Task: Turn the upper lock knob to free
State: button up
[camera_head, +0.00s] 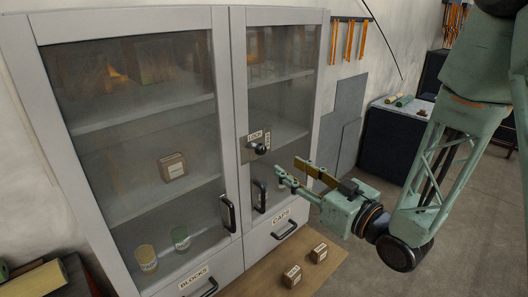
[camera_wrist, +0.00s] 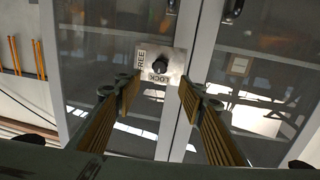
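The lock knob (camera_head: 260,149) is a black round knob on a pale metal plate (camera_head: 248,156) on the right glass door's frame, near the seam between the doors. It also shows in the wrist view (camera_wrist: 160,68), where the plate appears upside down with "LOCK" below the knob and "FREE" at its left. I cannot tell clearly which label the knob points to. My gripper (camera_head: 289,168) is open and empty, in front of the cabinet and a little right of and below the knob. In the wrist view the two fingers (camera_wrist: 158,100) spread either side of the plate, apart from the knob.
Black door handles (camera_head: 228,213) (camera_head: 260,196) stand out below the knob. Drawers labelled BLOCKS (camera_head: 194,279) and CAPS (camera_head: 281,217) lie under the doors. Two small boxes (camera_head: 292,276) (camera_head: 319,253) sit on a brown surface. Both doors look shut. A dark cabinet (camera_head: 390,145) stands at right.

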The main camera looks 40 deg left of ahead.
aim_at(263, 151)
jog(key=shift+p+x, duration=1.45)
jog(key=shift+x, duration=5.2)
jog(key=shift+c, duration=0.2)
jog(key=c, duration=0.8)
